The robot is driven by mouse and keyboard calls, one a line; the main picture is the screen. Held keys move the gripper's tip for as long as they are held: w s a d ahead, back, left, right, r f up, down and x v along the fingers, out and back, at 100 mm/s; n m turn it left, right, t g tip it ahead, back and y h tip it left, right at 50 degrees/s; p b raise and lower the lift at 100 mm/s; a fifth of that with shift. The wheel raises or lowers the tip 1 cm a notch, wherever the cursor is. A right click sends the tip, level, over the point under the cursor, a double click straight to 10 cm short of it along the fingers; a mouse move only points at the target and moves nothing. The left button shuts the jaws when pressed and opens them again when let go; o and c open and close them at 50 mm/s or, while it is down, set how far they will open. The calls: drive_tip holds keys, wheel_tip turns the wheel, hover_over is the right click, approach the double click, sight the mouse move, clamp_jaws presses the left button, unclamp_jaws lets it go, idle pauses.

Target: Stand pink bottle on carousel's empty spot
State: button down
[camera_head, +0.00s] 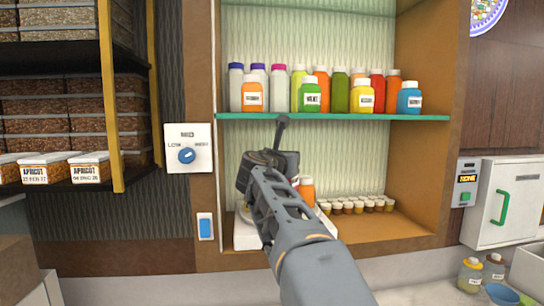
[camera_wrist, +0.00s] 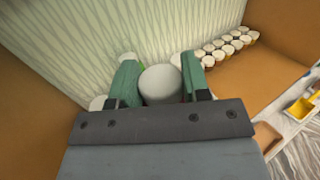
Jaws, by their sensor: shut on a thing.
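My gripper (camera_wrist: 160,70) is shut on a bottle with a round pale cap (camera_wrist: 160,84), seen from above between its two green fingers. The bottle's body is hidden below the cap, so I cannot tell its colour. In the head view my arm's end is in the lower bay of the cabinet and hides the fingertips. A white base (camera_head: 246,237), seemingly the carousel, shows partly behind my arm on the bay floor. An orange bottle (camera_head: 307,191) stands there, right beside my arm. Pale caps (camera_wrist: 127,58) show near the left finger. The carousel's empty spot is hidden.
Several small jars (camera_head: 357,206) stand in rows at the right of the bay. A glass shelf (camera_head: 400,117) with several coloured bottles is above my gripper. The cabinet's side walls bound the bay. A dial panel (camera_head: 188,148) is on the left.

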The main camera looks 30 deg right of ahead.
drive_tip(key=shift+w+f, duration=0.15)
drive_tip(key=shift+w, duration=0.25)
drive_tip(key=shift+s+f, duration=0.15)
drive_tip(key=shift+f, duration=0.55)
wheel_tip(320, 180, down, 5)
drive_tip(key=b, duration=0.4)
drive_tip(key=shift+b, duration=0.35)
drive_tip(key=shift+f+b, duration=0.5)
drive_tip(key=shift+f, duration=0.1)
drive_tip(key=c, duration=0.5)
unclamp_jaws()
drive_tip(key=b+v, duration=0.3)
drive_tip(key=v, duration=1)
drive_tip(key=shift+s+a+b, duration=0.25)
drive_tip(key=shift+a+b, duration=0.05)
drive_tip(key=shift+a, duration=0.05)
drive_tip(key=shift+a, duration=0.1)
